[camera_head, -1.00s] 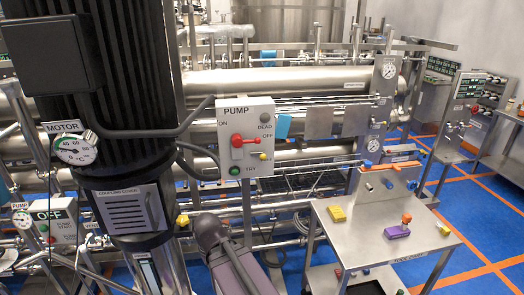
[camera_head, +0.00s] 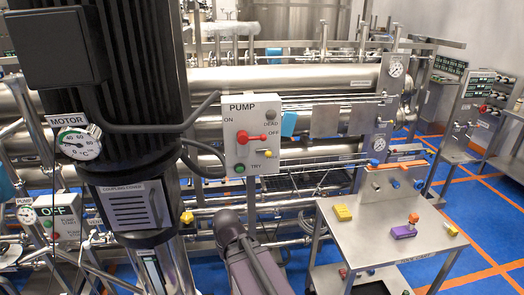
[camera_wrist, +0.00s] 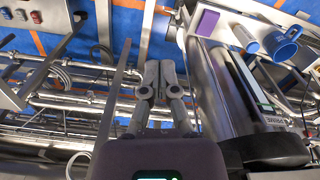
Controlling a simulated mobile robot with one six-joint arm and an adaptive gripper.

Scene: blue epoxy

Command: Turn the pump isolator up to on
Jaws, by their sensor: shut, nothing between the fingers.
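The pump isolator box (camera_head: 251,150) is a pale panel marked PUMP, in the middle of the head view. Its red handle (camera_head: 243,138) lies about level, its narrow end towards the right, below the ON and OFF marks. The isolator handle cannot be made out in the wrist view. In the head view my gripper cannot be made out.
A steel table (camera_head: 388,237) with a yellow block (camera_head: 342,212) and a purple block (camera_head: 403,231) stands at the right. The black motor (camera_head: 115,90) fills the left. Pipes run behind the box. Blue floor (camera_head: 480,215) is open at far right.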

